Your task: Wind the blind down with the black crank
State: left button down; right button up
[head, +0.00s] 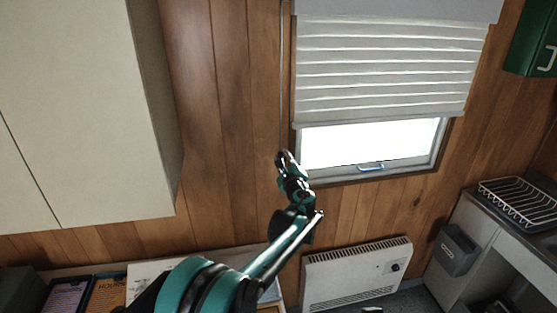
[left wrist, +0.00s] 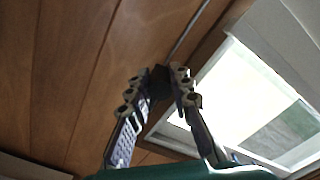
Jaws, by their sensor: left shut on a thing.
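The pale slatted blind (head: 385,70) hangs over the upper part of the window; bright glass (head: 370,142) shows below its lower edge. A thin rod (head: 283,85) runs down the wall at the window's left side. My left gripper (head: 284,158) is at the rod's lower end, left of the window. In the left wrist view, its fingers (left wrist: 160,80) are shut on the dark crank (left wrist: 159,84), at the end of the rod (left wrist: 190,33). The fingers hide most of the crank. My right gripper is not in view.
A white heater (head: 355,275) stands on the wall below the window. A pale cupboard (head: 80,110) hangs at the left. A wire rack (head: 518,200) sits on the counter at the right. The wall around the rod is clear.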

pick_arm(q)
jog(key=w+d+f+m+b, duration=0.1)
jog(key=d+f+m, duration=0.5)
jog(key=m, duration=1.8)
jog(key=shift+w+d+f+b, duration=0.15)
jog(key=shift+d+f+b, duration=0.1)
jog(key=shift+f+b, duration=0.6)
jog(key=shift+f+m, duration=0.1)
jog(key=shift+m, duration=0.2)
jog(key=c, duration=1.4)
grip_release()
jog(key=shift+o, duration=0.2)
